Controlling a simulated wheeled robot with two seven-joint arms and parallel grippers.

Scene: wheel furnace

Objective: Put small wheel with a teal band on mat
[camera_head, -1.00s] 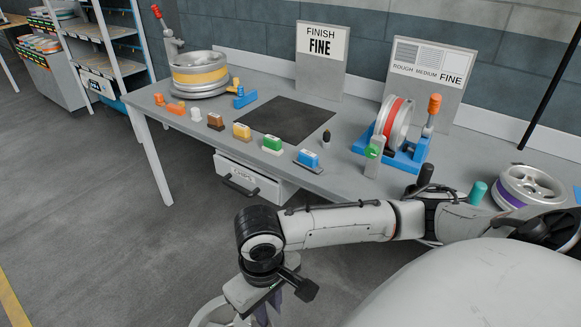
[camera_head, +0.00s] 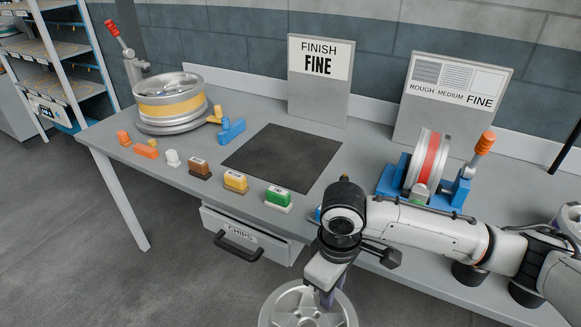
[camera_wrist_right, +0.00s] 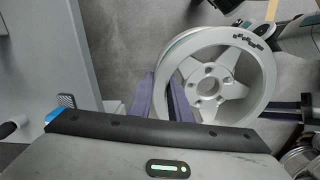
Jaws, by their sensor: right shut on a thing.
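The small wheel (camera_head: 283,312) is silver with spokes and hangs low at the bottom of the head view, in front of the bench and below its top. The right wrist view shows its spoked face (camera_wrist_right: 212,82) and a sliver of teal band at its upper left. My right gripper (camera_head: 328,296) is shut on the wheel's rim; its purple fingers (camera_wrist_right: 163,98) straddle the rim in the wrist view. The dark square mat (camera_head: 283,157) lies bare on the bench top, up and left of the gripper. My left gripper is not in view.
A yellow-banded wheel (camera_head: 170,104) sits on a stand at the left of the bench. A red-banded wheel (camera_head: 428,163) stands in a blue holder at the right. Several coloured blocks, including a green one (camera_head: 278,197), line the front edge, above a drawer (camera_head: 240,237).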

